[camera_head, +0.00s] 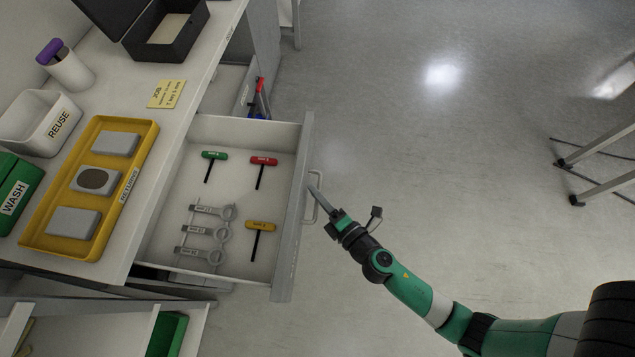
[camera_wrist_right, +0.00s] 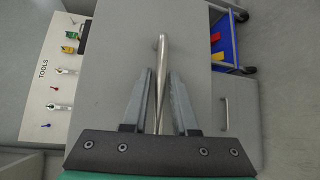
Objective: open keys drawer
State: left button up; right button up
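The drawer (camera_head: 178,238) stands pulled out from the cabinet. Inside lie green, red and yellow T-handled keys and several grey ring-ended keys. Its handle (camera_head: 314,188) is a metal bar on the front panel; the bar also shows in the right wrist view (camera_wrist_right: 162,60). My right gripper (camera_head: 318,194) is at this handle. In the wrist view its two fingers lie either side of the bar, with a narrow gap visible on each side. I see no object held. My left gripper is not in view.
The white counter above the drawer holds a yellow tray (camera_head: 64,250), a white REUSE bin (camera_head: 38,128), a green WASH box (camera_head: 14,188) and a black case (camera_head: 165,52). Another drawer (camera_head: 182,318) is below at the left. Open floor lies to the right.

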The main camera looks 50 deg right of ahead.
jog(key=b+v, duration=0.1)
jog(key=v, duration=1)
jog(key=shift+s, duration=0.3)
jog(key=shift+r, duration=0.1)
